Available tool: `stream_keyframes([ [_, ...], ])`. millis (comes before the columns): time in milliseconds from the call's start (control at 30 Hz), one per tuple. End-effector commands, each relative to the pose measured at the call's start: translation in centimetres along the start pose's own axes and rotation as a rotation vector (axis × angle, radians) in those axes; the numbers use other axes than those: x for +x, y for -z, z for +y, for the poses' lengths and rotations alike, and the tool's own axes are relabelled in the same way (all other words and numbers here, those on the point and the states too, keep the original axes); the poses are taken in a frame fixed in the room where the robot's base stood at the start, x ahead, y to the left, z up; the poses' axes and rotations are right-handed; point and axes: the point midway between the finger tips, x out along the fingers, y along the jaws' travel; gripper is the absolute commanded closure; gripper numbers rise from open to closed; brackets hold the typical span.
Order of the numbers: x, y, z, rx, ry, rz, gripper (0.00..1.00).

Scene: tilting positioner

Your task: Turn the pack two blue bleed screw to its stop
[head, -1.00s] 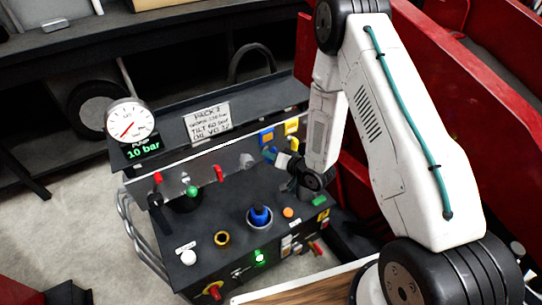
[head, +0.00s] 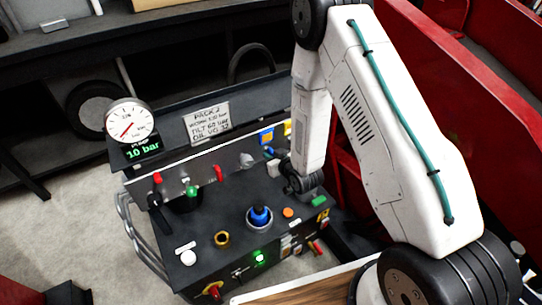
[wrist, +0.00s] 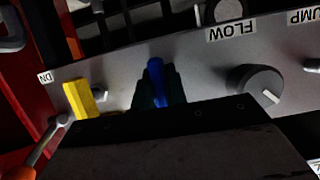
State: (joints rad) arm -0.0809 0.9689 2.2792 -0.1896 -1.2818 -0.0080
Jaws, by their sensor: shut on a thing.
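The blue bleed screw (wrist: 156,72) shows in the wrist view as an upright blue bar in front of the grey panel (wrist: 203,75). My gripper (wrist: 157,92) has its dark fingers on both sides of the blue bar and is shut on it. The fingers hide the lower part of the screw. In the head view my gripper (head: 272,160) is at the right part of the PACK 2 front panel, below the blue and yellow tags. There the screw cannot be made out clearly.
In the head view a gauge (head: 130,120) stands above a 10 bar readout. A blue knob (head: 259,216) sits in a cup on the deck.

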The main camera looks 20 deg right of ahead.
Motion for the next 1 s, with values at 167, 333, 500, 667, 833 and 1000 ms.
stream_keyframes([
  [167,-0.01,0.05,0.01,-0.022,-0.010,0.002,1.00],
  [333,-0.01,0.05,0.02,-0.028,-0.012,0.002,1.00],
  [500,0.00,0.06,0.01,-0.027,-0.011,0.002,1.00],
  [667,0.00,0.06,0.01,-0.027,-0.011,0.002,0.65],
  [833,0.00,0.04,0.01,-0.026,-0.011,0.001,0.65],
  [1000,-0.50,0.04,0.01,-0.026,-0.011,0.001,0.65],
])
